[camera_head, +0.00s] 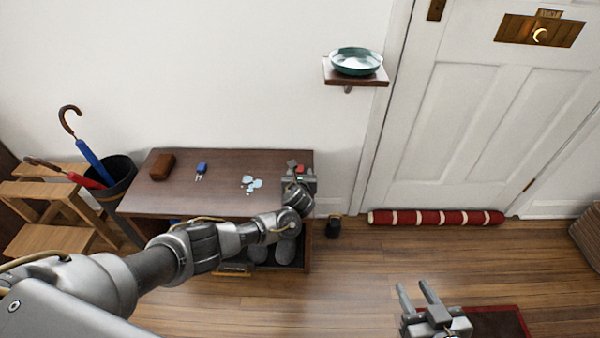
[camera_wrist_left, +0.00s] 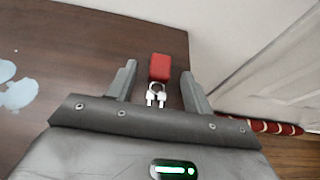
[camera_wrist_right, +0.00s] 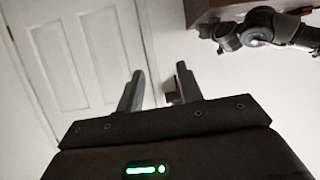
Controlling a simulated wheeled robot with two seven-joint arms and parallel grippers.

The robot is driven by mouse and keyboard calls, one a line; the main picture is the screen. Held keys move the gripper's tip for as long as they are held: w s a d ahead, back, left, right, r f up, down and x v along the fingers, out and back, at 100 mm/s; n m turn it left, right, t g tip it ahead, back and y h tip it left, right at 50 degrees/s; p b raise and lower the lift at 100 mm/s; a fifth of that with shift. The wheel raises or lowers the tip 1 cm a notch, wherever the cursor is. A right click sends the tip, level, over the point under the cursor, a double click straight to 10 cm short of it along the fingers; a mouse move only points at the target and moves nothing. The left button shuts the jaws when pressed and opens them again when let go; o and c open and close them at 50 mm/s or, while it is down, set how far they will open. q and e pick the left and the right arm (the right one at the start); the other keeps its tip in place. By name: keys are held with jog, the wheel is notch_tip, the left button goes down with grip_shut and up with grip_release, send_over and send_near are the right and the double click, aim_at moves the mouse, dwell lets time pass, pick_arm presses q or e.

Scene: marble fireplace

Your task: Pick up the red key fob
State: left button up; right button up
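The red key fob (camera_wrist_left: 160,67) lies on the dark wooden bench top, with a ring and silver keys (camera_wrist_left: 156,95) on its near side. In the head view the fob (camera_head: 291,163) is a small red patch near the bench's right end, partly hidden by my gripper. My left gripper (camera_wrist_left: 154,82) is open above the bench. Its two fingers stand on either side of the keys, and the fob lies just ahead, between the line of the fingertips. I cannot tell its exact height. My right gripper (camera_head: 416,292) is open and empty over the floor; it also shows in the right wrist view (camera_wrist_right: 158,80).
The bench (camera_head: 222,165) also bears a blue key fob (camera_head: 202,168) with keys, a brown case (camera_head: 161,167) and pale blue pieces (camera_head: 250,183). A wall shelf (camera_head: 342,76) holds a green bowl (camera_head: 356,61). An umbrella bin (camera_head: 122,171) stands left.

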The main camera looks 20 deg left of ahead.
aim_at(300, 166)
pick_arm(q)
jog(key=c, duration=1)
jog(key=shift+c, duration=0.3)
